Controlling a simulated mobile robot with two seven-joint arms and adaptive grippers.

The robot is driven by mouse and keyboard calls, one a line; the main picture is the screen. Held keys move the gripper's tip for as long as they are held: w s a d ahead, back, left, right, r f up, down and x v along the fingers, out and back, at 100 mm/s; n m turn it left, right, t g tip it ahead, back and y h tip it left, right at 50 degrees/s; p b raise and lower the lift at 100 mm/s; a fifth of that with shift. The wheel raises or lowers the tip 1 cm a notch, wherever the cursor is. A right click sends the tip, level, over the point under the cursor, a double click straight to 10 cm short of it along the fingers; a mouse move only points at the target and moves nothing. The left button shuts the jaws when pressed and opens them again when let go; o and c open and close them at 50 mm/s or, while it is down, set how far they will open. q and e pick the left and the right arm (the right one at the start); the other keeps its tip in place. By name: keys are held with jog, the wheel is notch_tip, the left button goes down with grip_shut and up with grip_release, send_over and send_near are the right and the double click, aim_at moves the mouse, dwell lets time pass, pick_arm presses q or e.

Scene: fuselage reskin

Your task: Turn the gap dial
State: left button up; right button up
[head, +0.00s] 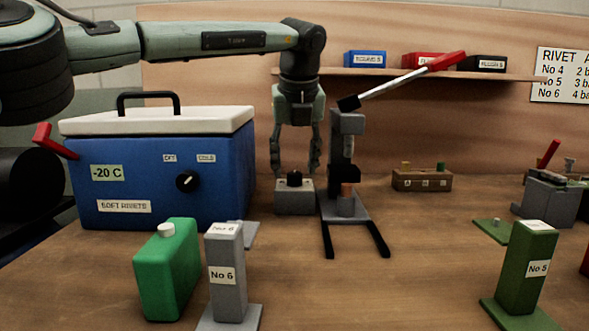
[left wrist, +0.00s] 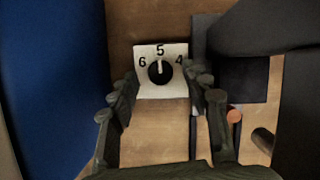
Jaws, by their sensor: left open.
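The gap dial is a black knob (head: 295,179) on a small grey box (head: 295,199), left of the press (head: 347,165) with the red-handled lever. In the left wrist view the knob (left wrist: 160,71) sits on a white plate (left wrist: 147,89) marked 6, 5 and 4, and its white pointer line is toward 5. My left gripper (head: 297,172) points straight down above the dial, fingers apart. In the left wrist view its fingers (left wrist: 164,86) stand on both sides of the plate's lower part, with nothing between them gripped. My right gripper is not in view.
A blue cooler (head: 140,170) stands close on the left of the dial. A green can (head: 168,270) and a grey No 6 block (head: 225,270) stand in front. A small wooden rack (head: 422,181) is behind on the right.

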pick_arm(q)
jog(key=v, duration=1)
jog(key=shift+s+r, duration=0.15)
jog(key=shift+s, duration=0.05)
